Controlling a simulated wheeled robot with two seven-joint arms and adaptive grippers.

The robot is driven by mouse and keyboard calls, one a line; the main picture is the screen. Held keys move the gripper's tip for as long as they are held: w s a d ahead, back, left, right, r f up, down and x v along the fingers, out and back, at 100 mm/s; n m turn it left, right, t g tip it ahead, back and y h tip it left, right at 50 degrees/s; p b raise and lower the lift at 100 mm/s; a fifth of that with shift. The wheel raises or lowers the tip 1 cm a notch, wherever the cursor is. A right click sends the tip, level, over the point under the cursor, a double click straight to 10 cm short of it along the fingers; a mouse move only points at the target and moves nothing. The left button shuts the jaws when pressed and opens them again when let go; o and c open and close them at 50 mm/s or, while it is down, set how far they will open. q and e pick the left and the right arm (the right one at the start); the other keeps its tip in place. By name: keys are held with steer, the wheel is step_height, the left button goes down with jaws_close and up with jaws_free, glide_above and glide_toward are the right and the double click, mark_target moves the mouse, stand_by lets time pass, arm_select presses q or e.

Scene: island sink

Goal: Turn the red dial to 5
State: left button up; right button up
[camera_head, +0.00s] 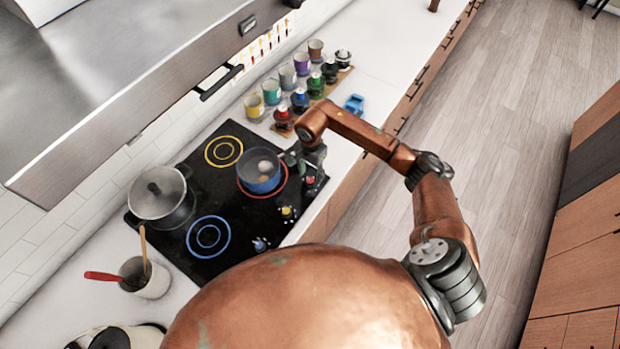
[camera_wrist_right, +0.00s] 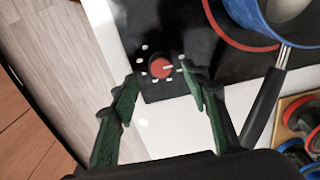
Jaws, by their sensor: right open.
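The red dial (camera_head: 310,180) sits on the black cooktop's front right part, beside the red ring. In the right wrist view the red dial (camera_wrist_right: 160,68) shows whole, with a pale pointer line toward the right and small white marks around it; I cannot read the marks as numbers. My right gripper (camera_head: 306,170) is above the dial. In the right wrist view its green fingers (camera_wrist_right: 158,88) are spread apart on either side of the dial's near side, with nothing held between them. I cannot tell whether a fingertip touches the cooktop. My left gripper is not in view.
A blue pot (camera_head: 262,182) holding round pale items stands on the red ring; its handle (camera_wrist_right: 264,108) passes close to my right finger. Yellow (camera_head: 287,211) and blue (camera_head: 260,244) dials lie nearby. A lidded pot (camera_head: 158,196) is at left; jars (camera_head: 287,78) stand beyond.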

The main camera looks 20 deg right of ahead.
mark_target(311, 180)
steer(key=shift+f+p, duration=0.35)
steer(key=shift+f, duration=1.75)
steer(key=shift+c, duration=0.3)
